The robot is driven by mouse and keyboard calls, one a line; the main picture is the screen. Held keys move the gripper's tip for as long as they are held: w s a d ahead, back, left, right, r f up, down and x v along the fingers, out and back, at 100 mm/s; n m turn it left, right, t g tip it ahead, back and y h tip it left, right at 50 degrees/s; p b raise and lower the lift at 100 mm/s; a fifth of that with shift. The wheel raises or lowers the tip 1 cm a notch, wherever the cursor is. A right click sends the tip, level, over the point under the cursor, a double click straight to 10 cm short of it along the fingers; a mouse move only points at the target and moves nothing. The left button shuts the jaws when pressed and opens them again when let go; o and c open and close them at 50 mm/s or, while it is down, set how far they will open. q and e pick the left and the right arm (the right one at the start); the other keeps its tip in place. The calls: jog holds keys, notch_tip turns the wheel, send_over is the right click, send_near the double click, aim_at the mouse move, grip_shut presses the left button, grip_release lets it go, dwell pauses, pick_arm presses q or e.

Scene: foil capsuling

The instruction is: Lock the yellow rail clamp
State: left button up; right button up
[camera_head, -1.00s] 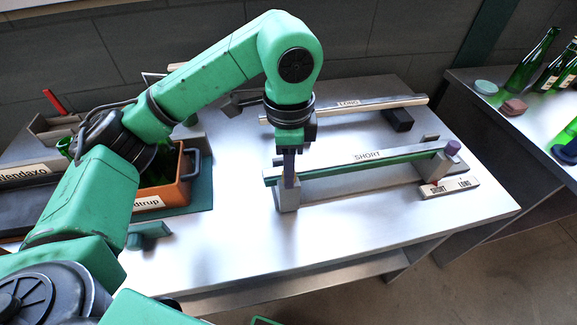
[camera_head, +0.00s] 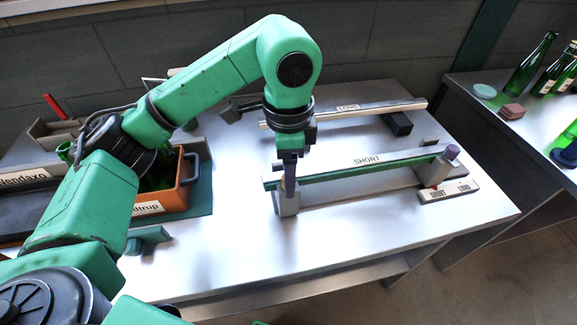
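The rail marked SHORT (camera_head: 367,161) lies across the table on two grey posts, with a green strip along its side. The grey post (camera_head: 287,202) at its left end stands under my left gripper (camera_head: 290,186). A small yellowish patch, perhaps part of the yellow clamp, shows beside the fingers at that post. The gripper points down, its fingers over or against the rail's left end. Most of the clamp is hidden, and I cannot tell whether the fingers are apart or closed. My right gripper is out of view.
A rail marked LONG (camera_head: 350,108) lies behind. A SHORT/LONG block (camera_head: 449,191) is by the right post. An orange crate (camera_head: 178,203) with green bottles stands left. Green bottles (camera_head: 530,65) stand on the right table. The front of the middle table is clear.

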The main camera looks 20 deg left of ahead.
pick_arm(q)
notch_tip(320, 180, up, 15)
jog(key=p, duration=0.3)
jog(key=shift+f, duration=0.2)
